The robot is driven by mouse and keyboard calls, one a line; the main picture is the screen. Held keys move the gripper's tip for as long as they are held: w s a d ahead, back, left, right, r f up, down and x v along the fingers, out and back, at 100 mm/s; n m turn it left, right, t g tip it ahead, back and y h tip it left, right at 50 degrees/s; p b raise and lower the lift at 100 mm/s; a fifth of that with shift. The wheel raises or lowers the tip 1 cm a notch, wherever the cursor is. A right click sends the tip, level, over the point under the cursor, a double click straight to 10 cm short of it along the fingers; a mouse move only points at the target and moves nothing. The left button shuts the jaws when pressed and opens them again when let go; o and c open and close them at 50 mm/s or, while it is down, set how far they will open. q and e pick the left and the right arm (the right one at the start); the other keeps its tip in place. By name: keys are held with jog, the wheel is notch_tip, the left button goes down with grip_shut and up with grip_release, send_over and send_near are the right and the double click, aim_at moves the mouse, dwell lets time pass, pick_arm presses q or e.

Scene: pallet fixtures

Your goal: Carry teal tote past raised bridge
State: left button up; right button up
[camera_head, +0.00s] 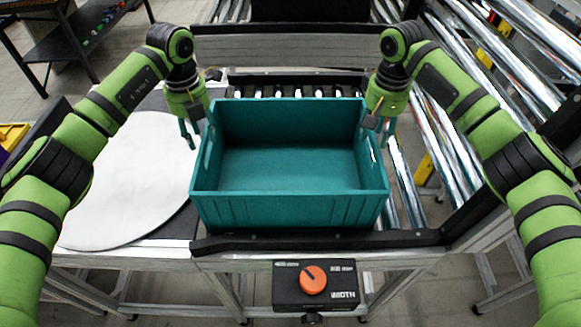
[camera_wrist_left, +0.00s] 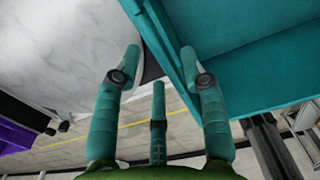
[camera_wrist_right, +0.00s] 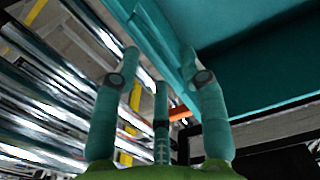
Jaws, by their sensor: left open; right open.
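The teal tote (camera_head: 290,208) is an open, empty box standing upright on a short roller section in the middle of the head view. My left gripper (camera_head: 190,135) is at its left side wall, open, with fingers pointing down. In the left wrist view the tote's wall (camera_wrist_left: 180,60) runs between the spread fingers of the left gripper (camera_wrist_left: 160,65). My right gripper (camera_head: 378,128) is at the right side wall, open. In the right wrist view the tote's wall (camera_wrist_right: 165,50) lies between the fingers of the right gripper (camera_wrist_right: 160,65). I cannot tell whether any finger touches.
A round white disc (camera_head: 135,185) lies left of the tote. A black control box with an orange knob (camera_head: 313,280) hangs at the front, below a dark rail (camera_head: 320,242). Shiny roller conveyors (camera_head: 450,150) run along the right. A grey barrier (camera_head: 285,50) stands behind.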

jog(key=shift+f, duration=0.55)
notch_tip(320, 180, down, 6)
jog(key=shift+d, duration=0.1)
pick_arm(q)
notch_tip(320, 180, down, 7)
jog(key=shift+d, duration=0.15)
jog(key=shift+r, duration=0.1)
pick_arm(e)
jog(key=shift+d, duration=0.1)
pick_arm(q)
grip_shut()
pick_arm(e)
grip_shut()
jog(key=shift+r, duration=0.15)
